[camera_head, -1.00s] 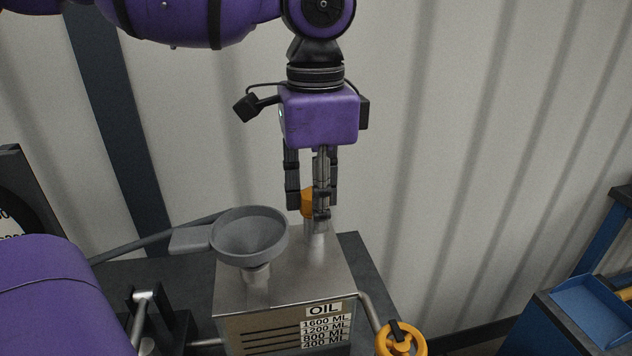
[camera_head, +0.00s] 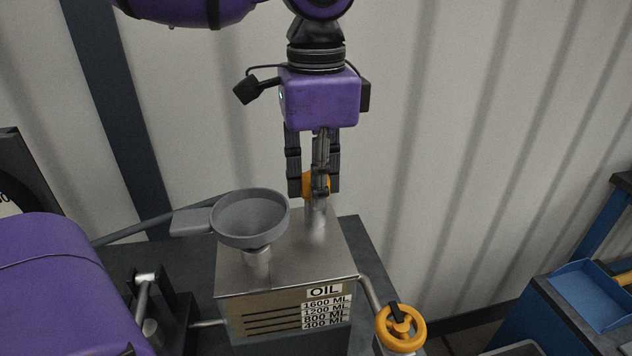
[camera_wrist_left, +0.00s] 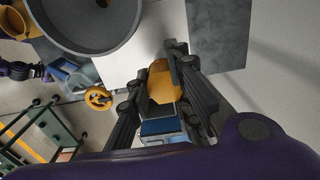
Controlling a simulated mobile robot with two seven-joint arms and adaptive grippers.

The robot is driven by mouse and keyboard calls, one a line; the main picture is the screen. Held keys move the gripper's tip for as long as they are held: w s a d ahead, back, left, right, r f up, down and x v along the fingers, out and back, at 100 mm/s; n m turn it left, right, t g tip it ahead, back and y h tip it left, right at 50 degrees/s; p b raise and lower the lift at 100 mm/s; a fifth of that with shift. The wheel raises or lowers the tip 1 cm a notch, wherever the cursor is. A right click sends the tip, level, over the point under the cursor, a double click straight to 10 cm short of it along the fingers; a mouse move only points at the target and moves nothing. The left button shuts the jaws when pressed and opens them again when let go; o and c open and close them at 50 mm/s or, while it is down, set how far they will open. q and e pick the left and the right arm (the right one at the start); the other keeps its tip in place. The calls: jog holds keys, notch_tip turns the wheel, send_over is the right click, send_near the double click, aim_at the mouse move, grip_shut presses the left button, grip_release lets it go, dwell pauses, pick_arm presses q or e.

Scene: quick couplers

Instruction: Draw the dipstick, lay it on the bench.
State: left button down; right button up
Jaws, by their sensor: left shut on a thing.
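The dipstick's orange handle (camera_head: 318,184) sits at the top of the metal tube (camera_head: 317,218) on the oil tank (camera_head: 288,272). My left gripper (camera_head: 315,190) points down above the tank and is shut on this handle. In the left wrist view the orange handle (camera_wrist_left: 163,84) lies between the two fingers of my left gripper (camera_wrist_left: 170,90). The rod of the dipstick cannot be seen, and I cannot tell how much of it is inside the tube. The dark bench (camera_head: 372,262) shows around the tank. My right gripper is not in view.
A grey funnel (camera_head: 250,218) stands on the tank just left of the tube. A yellow valve wheel (camera_head: 401,328) is at the tank's front right. A blue tray (camera_head: 590,295) lies at the far right. The ribbed wall (camera_head: 480,130) is close behind.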

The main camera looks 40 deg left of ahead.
pick_arm(q)
jog(key=shift+r, duration=0.1)
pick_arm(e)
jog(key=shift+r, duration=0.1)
pick_arm(q)
jog(key=shift+s+d+r+p, duration=0.1)
jog(key=shift+r+p, duration=0.5)
jog(key=shift+r, duration=0.65)
jog(key=shift+d+r+p, duration=0.1)
jog(key=shift+r+p, duration=0.5)
jog(key=shift+r, duration=0.6)
jog(key=shift+a+r+p, duration=0.1)
jog(key=shift+r+p, duration=0.2)
jog(key=shift+r, duration=0.35)
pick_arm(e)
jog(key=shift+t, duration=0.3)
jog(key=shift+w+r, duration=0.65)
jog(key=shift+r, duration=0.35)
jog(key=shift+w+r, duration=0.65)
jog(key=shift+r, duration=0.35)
pick_arm(q)
jog(key=shift+r+p, duration=0.7)
jog(key=shift+r, duration=1.3)
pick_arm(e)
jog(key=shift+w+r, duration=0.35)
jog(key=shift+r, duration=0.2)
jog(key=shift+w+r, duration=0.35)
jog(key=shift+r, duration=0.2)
